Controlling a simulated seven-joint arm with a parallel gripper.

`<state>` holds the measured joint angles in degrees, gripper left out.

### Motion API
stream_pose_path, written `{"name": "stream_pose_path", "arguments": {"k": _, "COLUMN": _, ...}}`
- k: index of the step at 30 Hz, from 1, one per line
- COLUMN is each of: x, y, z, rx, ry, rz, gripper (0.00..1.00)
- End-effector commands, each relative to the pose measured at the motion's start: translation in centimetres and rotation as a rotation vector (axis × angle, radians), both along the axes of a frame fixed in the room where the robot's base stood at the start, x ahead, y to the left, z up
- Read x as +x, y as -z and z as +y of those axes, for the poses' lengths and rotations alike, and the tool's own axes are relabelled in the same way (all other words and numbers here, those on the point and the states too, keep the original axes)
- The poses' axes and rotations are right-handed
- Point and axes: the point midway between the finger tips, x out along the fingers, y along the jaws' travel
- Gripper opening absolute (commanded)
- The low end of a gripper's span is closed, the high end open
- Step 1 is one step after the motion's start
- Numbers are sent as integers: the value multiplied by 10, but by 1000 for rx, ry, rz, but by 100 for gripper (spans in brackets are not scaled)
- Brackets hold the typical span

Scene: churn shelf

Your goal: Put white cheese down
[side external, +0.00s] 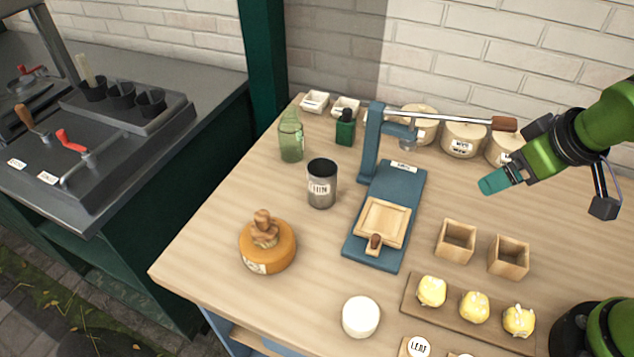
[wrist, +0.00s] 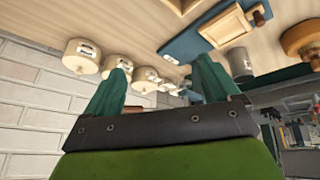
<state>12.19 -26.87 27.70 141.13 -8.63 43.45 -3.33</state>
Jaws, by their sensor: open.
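The white cheese (side external: 360,316) is a pale round block standing on the wooden table near its front edge. My gripper (side external: 490,184) is in the air above the right back part of the table, well away from the cheese. In the wrist view my gripper (wrist: 160,88) shows two green fingers spread apart with nothing between them. The cheese does not show in the wrist view.
A blue press (side external: 357,250) with a long lever stands mid-table. Wooden boxes (side external: 456,241) and a board (side external: 413,309) with yellow lumps lie right of the cheese.

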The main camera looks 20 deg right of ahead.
Motion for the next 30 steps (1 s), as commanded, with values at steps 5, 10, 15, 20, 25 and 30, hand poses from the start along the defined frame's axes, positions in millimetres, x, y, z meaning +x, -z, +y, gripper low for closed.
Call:
{"name": "stream_pose_path", "arguments": {"k": 5, "x": -19, "y": -43, "z": -23, "rx": 276, "ry": 231, "rz": -98, "gripper": 89}}
{"name": "stream_pose_path", "arguments": {"k": 10, "x": -29, "y": -59, "z": -31, "rx": 442, "ry": 319, "rz": -121, "gripper": 89}}
{"name": "stream_pose_path", "arguments": {"k": 15, "x": -31, "y": -62, "z": -33, "rx": 472, "ry": 335, "rz": -124, "gripper": 89}}
{"name": "stream_pose_path", "arguments": {"k": 20, "x": -30, "y": -62, "z": -33, "rx": 469, "ry": 334, "rz": -124, "gripper": 89}}
{"name": "stream_pose_path", "arguments": {"k": 25, "x": -30, "y": -62, "z": -33, "rx": 468, "ry": 334, "rz": -124, "gripper": 89}}
{"name": "stream_pose_path", "arguments": {"k": 30, "x": -30, "y": -62, "z": -33, "rx": 466, "ry": 333, "rz": -124, "gripper": 89}}
